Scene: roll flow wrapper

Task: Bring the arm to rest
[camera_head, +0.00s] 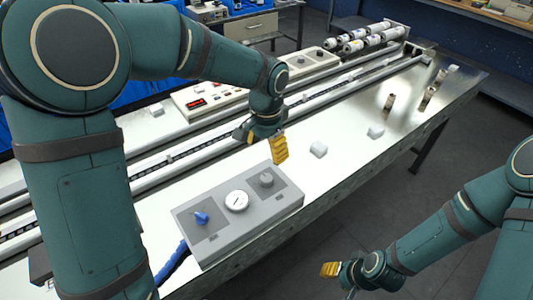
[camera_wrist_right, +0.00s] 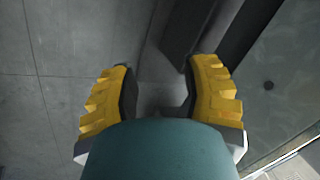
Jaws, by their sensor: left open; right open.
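My left gripper (camera_head: 273,143) shows in the head view above the metal table, behind the grey control box (camera_head: 225,262). Its yellow fingers point down, and I see nothing between them. My right gripper (camera_head: 331,269) is at the lower right, off the table's front edge and over the dark floor. In the right wrist view its two yellow fingers (camera_wrist_right: 160,95) stand wide apart with nothing between them. Both grippers are open.
White rolls (camera_head: 365,38) lie at the far end. A red-display panel (camera_head: 195,101) stands behind. The floor (camera_head: 440,180) in front is clear.

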